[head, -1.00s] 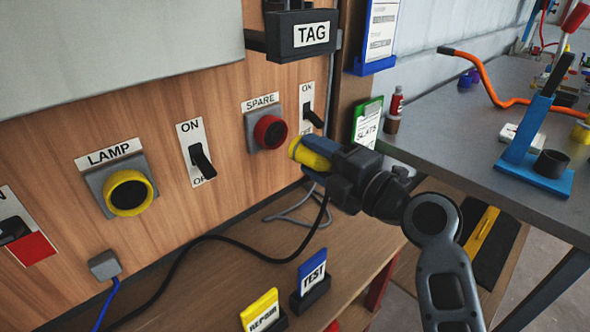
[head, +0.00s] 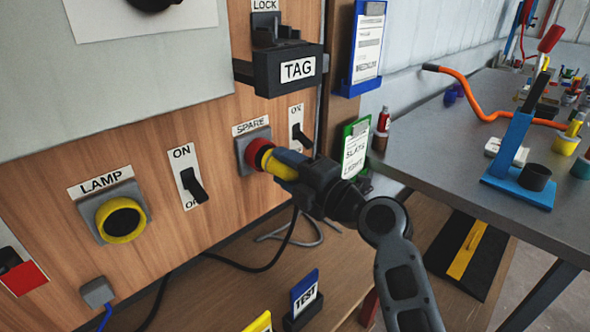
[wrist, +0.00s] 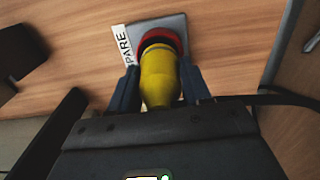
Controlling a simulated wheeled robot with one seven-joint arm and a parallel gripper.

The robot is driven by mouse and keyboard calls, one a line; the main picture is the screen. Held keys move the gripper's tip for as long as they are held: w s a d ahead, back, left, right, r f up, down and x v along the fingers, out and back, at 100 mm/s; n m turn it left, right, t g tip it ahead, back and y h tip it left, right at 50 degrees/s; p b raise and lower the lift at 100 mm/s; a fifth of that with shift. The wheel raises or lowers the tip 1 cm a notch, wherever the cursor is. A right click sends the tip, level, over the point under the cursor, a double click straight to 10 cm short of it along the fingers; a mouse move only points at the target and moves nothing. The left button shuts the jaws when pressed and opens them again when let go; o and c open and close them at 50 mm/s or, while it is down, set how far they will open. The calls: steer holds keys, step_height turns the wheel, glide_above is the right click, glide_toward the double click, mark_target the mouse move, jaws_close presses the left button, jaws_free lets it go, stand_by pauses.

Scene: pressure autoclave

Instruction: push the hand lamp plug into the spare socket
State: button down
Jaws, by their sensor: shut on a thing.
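The spare socket (head: 254,150) has a red ring on a grey plate, under the SPARE label on the wooden panel. The yellow hand lamp plug (head: 284,163) is at the red ring, its front end meeting or overlapping it in the head view. My gripper (head: 296,166) is shut on the plug from both sides. In the wrist view the plug (wrist: 158,78) lies between the two blue fingers of my gripper (wrist: 160,88), in line with the red socket (wrist: 162,40). The plug's tip is hidden, so I cannot tell how deep it sits.
The yellow-ringed LAMP socket (head: 122,219) and a switch (head: 193,184) are to the left. A TAG box (head: 285,70) juts out above. A black cable (head: 265,266) hangs below my gripper. TEST (head: 305,295) stands on the lower shelf. A grey bench (head: 440,140) is at the right.

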steer(key=shift+w+a, duration=0.25)
steer(key=shift+a, duration=0.1)
steer(key=shift+b, duration=2.15)
stand_by(1.7)
steer(key=shift+w+a+b, duration=0.35)
steer(key=shift+a+b, duration=0.1)
steer(key=shift+b, duration=0.1)
stand_by(0.4)
steer(key=shift+c, duration=2.1)
jaws_free()
steer(key=b+v, duration=0.1)
steer(key=v, duration=0.6)
steer(key=shift+s+d, duration=0.25)
